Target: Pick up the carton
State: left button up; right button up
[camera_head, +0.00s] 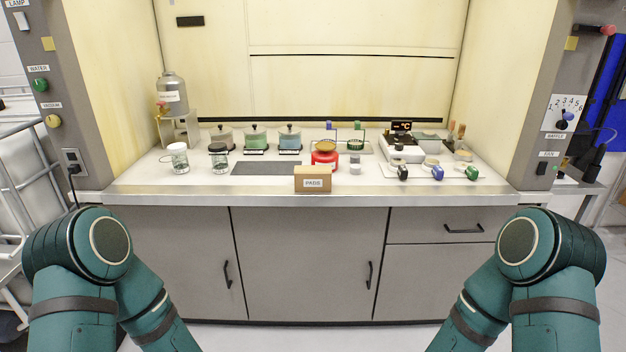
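The carton (313,180) is a small tan box with a white label reading "PADS". It stands upright at the front edge of the fume hood's work surface, near the middle. A red jar (325,158) with a dark yellowish lid is right behind it. My two green arms come in at the lower left and lower right, well below and apart from the carton. Neither of my grippers is in view.
A dark mat (266,168) lies left of the carton. Lidded glass jars (180,158) stand farther left, lidded pots (255,137) behind. A small grey cylinder (355,164) and a hotplate (402,148) are to the right. Cabinet doors (300,262) are below the counter edge.

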aim_at(308, 178)
jog(key=i+j+z, duration=0.1)
jog(key=z, duration=0.7)
jog(key=i+j+z, duration=0.2)
jog(key=j+z, duration=0.25)
jog(key=i+j+z, duration=0.2)
jog(key=j, duration=0.2)
jog(key=j+z, duration=0.2)
jog(key=j, duration=0.75)
jog(key=i, duration=0.05)
